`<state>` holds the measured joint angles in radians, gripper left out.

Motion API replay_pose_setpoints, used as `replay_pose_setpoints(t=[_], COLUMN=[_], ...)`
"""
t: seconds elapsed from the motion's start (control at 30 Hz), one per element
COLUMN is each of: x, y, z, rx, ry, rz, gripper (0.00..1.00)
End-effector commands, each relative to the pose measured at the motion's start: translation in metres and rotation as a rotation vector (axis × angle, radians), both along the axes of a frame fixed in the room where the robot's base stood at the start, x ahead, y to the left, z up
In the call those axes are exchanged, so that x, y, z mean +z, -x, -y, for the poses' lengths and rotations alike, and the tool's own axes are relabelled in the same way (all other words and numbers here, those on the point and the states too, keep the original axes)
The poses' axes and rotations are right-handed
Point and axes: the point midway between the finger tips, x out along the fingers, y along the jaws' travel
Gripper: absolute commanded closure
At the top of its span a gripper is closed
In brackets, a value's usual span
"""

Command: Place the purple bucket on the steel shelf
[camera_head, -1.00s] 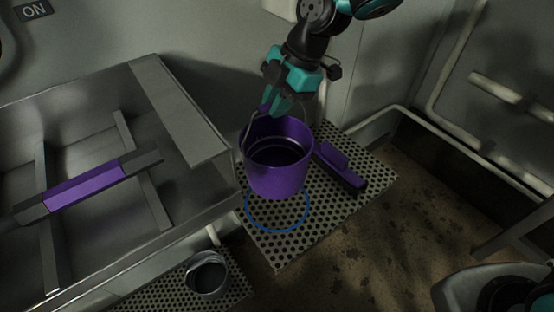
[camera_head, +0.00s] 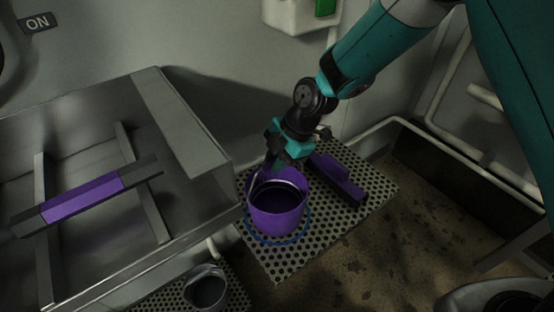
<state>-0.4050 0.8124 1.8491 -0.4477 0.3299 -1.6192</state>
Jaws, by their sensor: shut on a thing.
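The purple bucket (camera_head: 277,212) is upright over the blue ring (camera_head: 262,241) marked on the perforated steel shelf (camera_head: 360,205). I cannot tell whether its base touches the shelf. My gripper (camera_head: 268,170) is shut on the bucket at its back left rim or handle; the exact grip is partly hidden. My arm reaches down from the upper right.
A purple-and-dark bar-shaped object (camera_head: 338,180) lies on the shelf behind and right of the bucket. A steel basin (camera_head: 185,140) with a purple-handled bar (camera_head: 83,198) stands left. A grey metal bucket (camera_head: 205,288) sits on a lower perforated surface.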

Motion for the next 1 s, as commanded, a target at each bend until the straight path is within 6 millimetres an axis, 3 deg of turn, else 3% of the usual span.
replay_pose_setpoints(t=[0.1, 0.13, 0.2, 0.23, 0.57, 0.67, 1.0], x=[-0.003, -0.002, -0.001, -0.001, 0.004, 0.015, 0.081], y=[0.000, 0.000, 0.000, 0.000, -0.001, -0.002, -0.007], z=[0.000, 0.000, 0.000, 0.000, 0.001, 0.006, 0.037], rx=[0.000, 0.000, 0.000, 0.000, -0.002, -0.001, -0.001], ry=[0.000, 0.000, 0.000, 0.000, -0.001, -0.001, -0.001], rz=[0.000, 0.000, 0.000, 0.000, 0.001, 0.003, 0.003], gripper=[1.00, 0.77, 0.61, 0.58, 0.58, 0.58, 0.58])
